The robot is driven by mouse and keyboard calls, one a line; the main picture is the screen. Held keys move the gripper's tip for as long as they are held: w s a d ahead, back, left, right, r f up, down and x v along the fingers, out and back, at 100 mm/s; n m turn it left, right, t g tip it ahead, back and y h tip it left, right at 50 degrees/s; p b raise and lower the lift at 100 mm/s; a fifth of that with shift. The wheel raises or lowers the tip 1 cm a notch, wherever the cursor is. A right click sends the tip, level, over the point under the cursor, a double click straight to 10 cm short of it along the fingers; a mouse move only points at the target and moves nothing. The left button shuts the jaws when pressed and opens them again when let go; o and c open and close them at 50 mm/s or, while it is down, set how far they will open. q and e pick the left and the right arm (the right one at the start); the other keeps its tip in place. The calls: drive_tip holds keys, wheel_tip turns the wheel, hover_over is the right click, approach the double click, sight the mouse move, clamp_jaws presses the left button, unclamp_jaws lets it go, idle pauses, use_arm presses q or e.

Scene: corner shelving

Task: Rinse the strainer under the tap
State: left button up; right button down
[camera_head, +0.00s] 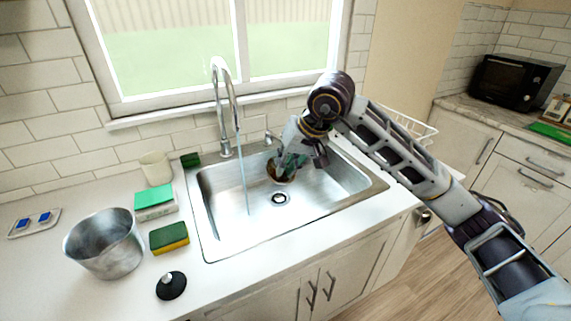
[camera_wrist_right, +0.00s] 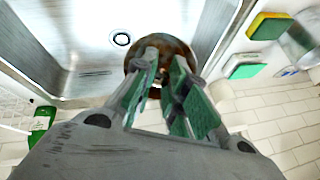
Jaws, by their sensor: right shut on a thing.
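The strainer (camera_head: 281,178) is a small round brown-rimmed piece in the right part of the sink basin. In the right wrist view the strainer (camera_wrist_right: 150,48) lies at the tips of the green-padded fingers. My right gripper (camera_head: 291,161) reaches down into the sink and is shut on the strainer; its fingers (camera_wrist_right: 165,85) hide part of it. The chrome tap (camera_head: 220,100) stands behind the sink, and a thin stream of water (camera_head: 243,175) falls from it into the basin, left of the strainer and apart from it. My left gripper is out of view.
The steel sink (camera_head: 225,240) has a drain (camera_head: 279,198) near its middle. Left of it stand a metal pot (camera_head: 103,245), a sponge (camera_head: 169,238), a green-and-white box (camera_head: 155,203), a cup (camera_head: 155,168) and a black stopper (camera_head: 171,286). A white rack (camera_head: 412,124) stands behind my right arm.

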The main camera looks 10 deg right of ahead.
sight(272, 164)
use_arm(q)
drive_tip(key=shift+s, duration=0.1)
use_arm(e)
drive_tip(key=shift+w+a, duration=0.1)
drive_tip(key=shift+w, duration=0.05)
